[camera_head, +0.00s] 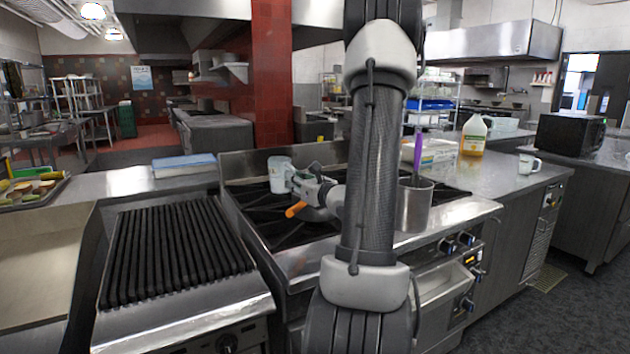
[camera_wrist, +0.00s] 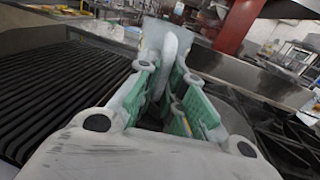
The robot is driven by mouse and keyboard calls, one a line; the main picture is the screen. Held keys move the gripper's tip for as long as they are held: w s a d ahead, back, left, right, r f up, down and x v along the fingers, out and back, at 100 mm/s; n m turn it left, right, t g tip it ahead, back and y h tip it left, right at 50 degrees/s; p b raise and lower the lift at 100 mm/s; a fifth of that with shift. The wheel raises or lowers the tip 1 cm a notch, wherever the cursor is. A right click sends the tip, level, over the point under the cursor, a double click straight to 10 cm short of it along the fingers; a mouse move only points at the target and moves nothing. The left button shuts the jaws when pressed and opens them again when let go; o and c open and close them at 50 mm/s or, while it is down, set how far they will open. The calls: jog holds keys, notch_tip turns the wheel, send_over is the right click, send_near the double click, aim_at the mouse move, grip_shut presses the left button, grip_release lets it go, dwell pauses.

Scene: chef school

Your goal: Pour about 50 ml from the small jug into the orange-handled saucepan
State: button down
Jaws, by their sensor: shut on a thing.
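The small jug (camera_head: 281,174) is pale grey-white and hangs above the stove, close to upright in the head view. My gripper (camera_head: 303,184) is shut on it from the right. In the wrist view the green-padded fingers (camera_wrist: 172,82) close around the handle of the jug (camera_wrist: 158,34). The orange-handled saucepan (camera_head: 318,214) is on the stove below my gripper, with its orange handle (camera_head: 295,209) pointing to the front left. My arm and gripper hide most of the pan. The contents of jug and pan cannot be seen.
A tall steel pot (camera_head: 413,208) with a purple-handled utensil (camera_head: 418,155) stands at the stove's right. A ridged grill (camera_head: 178,250) lies to the left. A yellow-liquid bottle (camera_head: 474,137) and a white mug (camera_head: 528,164) stand on the right counter. The red pillar (camera_head: 272,75) rises behind.

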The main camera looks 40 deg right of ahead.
jog(key=shift+s+d, duration=0.1)
jog(key=d+m, duration=0.1)
jog(key=m, duration=0.1)
jog(key=d+f+m, duration=0.1)
jog(key=m, duration=0.1)
jog(key=shift+s+f+h, duration=0.15)
jog(key=shift+f+h, duration=0.05)
jog(key=shift+h, duration=0.1)
jog(key=d+r+m, duration=0.1)
jog(key=m, duration=0.1)
jog(key=shift+d+r+m, duration=0.15)
jog(key=shift+d+m, duration=0.05)
jog(key=shift+m, duration=0.2)
jog(key=shift+d+f+m, duration=0.25)
jog(key=shift+m, duration=0.85)
jog(key=shift+d+f+m, duration=0.2)
jog(key=shift+m, duration=0.9)
jog(key=shift+s+d+r+m, duration=0.15)
jog(key=shift+r+m, duration=0.3)
jog(key=shift+m, duration=0.45)
jog(key=shift+w+d+r+m, duration=0.1)
jog(key=shift+r+m, duration=0.35)
jog(key=shift+m, duration=0.45)
